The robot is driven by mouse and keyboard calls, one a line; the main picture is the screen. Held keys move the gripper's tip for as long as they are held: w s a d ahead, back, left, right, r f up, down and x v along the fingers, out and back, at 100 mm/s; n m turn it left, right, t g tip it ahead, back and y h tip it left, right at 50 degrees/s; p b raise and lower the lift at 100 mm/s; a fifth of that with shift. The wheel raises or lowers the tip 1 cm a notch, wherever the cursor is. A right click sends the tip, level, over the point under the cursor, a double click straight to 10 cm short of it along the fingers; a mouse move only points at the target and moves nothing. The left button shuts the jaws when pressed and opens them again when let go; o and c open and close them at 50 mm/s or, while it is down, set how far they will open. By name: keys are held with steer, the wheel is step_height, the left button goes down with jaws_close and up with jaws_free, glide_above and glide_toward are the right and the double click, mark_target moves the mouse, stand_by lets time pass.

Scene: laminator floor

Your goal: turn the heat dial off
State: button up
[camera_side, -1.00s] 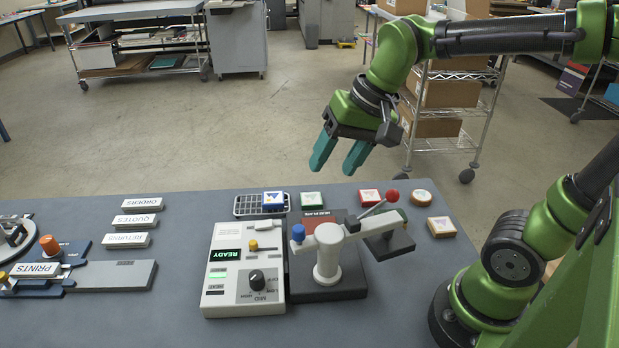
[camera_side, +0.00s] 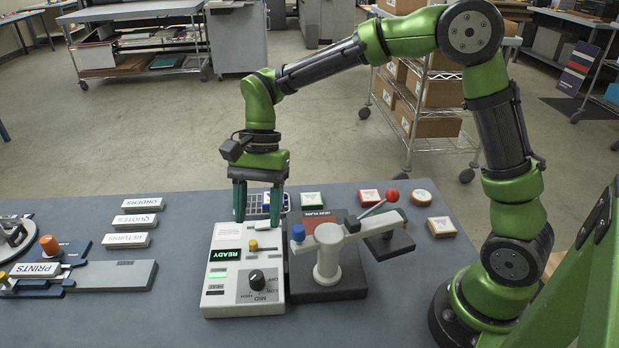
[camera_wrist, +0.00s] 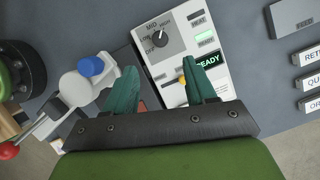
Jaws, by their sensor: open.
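The heat dial (camera_side: 257,279) is a round black knob on the lower part of a white control panel (camera_side: 215,300). Around it in the wrist view, the dial (camera_wrist: 160,40) has the labels OFF, LOW, MID and HIGH. Its exact pointer setting is too small to tell. A green READY display (camera_side: 226,254) is lit above it, beside a small yellow knob (camera_side: 253,245). My gripper (camera_side: 260,218) is open and empty, pointing down over the panel's far end, apart from the dial. In the wrist view the teal fingers (camera_wrist: 158,82) are spread.
A grey press with a white lever arm (camera_side: 327,262) and blue knob (camera_side: 298,232) stands right of the panel. A red-balled lever (camera_side: 391,195) is further right. Several label blocks (camera_side: 134,220) lie left. Coloured tiles (camera_side: 369,196) lie behind the press.

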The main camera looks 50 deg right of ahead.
mark_target(256, 274)
steer(key=x, duration=1.2)
steer(key=shift+s+r, duration=0.1)
steer(key=c, duration=1)
